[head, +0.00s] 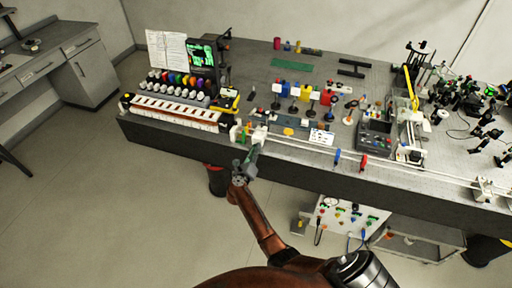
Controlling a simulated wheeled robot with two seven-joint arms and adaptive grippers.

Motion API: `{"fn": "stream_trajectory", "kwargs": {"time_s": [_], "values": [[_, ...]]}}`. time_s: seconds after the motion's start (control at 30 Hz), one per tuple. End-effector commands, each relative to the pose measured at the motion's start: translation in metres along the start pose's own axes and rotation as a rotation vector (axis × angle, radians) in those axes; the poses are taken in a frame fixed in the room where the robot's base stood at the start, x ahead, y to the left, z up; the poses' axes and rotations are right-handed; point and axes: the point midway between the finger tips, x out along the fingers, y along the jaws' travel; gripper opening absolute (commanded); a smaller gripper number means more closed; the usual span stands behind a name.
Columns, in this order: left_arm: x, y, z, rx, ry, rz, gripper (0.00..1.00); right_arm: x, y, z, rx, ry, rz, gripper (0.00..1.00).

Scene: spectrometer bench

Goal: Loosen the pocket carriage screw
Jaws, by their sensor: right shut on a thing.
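My right gripper (251,157) reaches up to the front edge of the bench, its fingers shut at a small white carriage block (260,133). The block sits at the left end of a pale rail (310,146) that runs along the bench's front edge. The pocket carriage screw is too small to make out, and the fingers cover the spot below the block where they are closed. Green and yellow small parts (238,132) stand just left of the block. My left gripper is not in view.
A blue slider (337,157) and a red slider (363,162) are on the rail further right. A white keyboard-like rack (175,112) is at the left on the bench (300,60). Several small optics stand behind the rail. A cart (425,243) stands below right; the floor at left is clear.

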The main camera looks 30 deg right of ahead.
Motion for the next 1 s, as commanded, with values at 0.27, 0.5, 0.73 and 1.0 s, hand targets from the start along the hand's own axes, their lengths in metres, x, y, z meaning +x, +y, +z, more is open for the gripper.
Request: {"fn": "stream_trajectory", "kwargs": {"time_s": [0.27, 0.5, 0.73, 1.0], "values": [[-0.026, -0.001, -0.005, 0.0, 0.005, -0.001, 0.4, -0.001, -0.001, 0.003, -0.262, 0.002, 0.003, 0.0], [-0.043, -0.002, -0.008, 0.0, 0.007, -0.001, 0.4, -0.002, 0.0, 0.002, -0.491, 0.001, 0.005, 0.0], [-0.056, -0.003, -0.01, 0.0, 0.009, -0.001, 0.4, -0.002, 0.0, 0.002, -0.709, 0.001, 0.004, 0.0], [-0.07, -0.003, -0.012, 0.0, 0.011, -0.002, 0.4, -0.002, 0.001, 0.001, -0.965, 0.0, 0.006, 0.0]]}}
